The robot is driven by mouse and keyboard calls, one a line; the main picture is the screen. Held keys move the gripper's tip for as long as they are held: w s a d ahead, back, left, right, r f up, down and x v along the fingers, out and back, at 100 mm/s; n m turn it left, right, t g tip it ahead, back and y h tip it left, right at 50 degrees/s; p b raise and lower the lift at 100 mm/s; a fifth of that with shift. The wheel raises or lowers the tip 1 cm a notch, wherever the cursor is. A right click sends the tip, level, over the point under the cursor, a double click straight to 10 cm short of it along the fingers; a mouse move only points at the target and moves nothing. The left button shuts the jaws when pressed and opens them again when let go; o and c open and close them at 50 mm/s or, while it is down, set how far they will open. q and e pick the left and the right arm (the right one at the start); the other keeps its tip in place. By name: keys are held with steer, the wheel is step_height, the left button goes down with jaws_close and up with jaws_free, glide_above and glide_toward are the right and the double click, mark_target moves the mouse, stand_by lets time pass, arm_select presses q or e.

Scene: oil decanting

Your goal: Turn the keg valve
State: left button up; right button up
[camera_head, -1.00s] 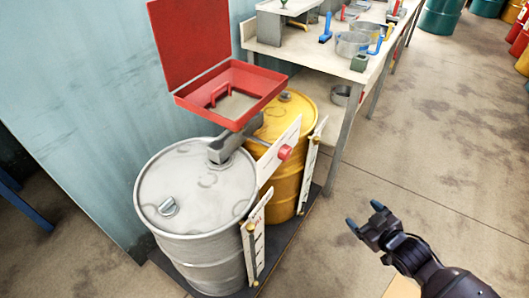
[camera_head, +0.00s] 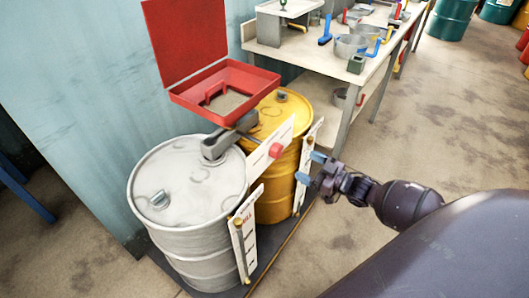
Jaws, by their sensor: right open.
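A white-grey drum (camera_head: 190,185) stands upright at the front left, with a yellow drum (camera_head: 277,187) behind it to the right. A grey fitting (camera_head: 226,139) sits between their tops, under an open red tray (camera_head: 220,98). My right gripper (camera_head: 310,168) is open and empty, with blue fingertips apart. It is to the right of the knob, in front of the yellow drum's edge and white gauge strip (camera_head: 303,180) in the picture. Contact cannot be told. My left gripper is out of view.
Another gauge strip (camera_head: 244,235) stands at the white-grey drum's front. A workbench (camera_head: 335,68) with tools and metal pans is behind, its leg close beyond the gripper. Green drums (camera_head: 453,18) stand far back.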

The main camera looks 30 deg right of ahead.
mark_target(280, 152)
steer(key=x, duration=0.5)
steer(key=b+x, duration=0.1)
steer(key=x, duration=0.4)
steer(key=shift+w+a+r, duration=0.2)
steer(key=shift+w, duration=0.05)
steer(key=c, duration=0.9)
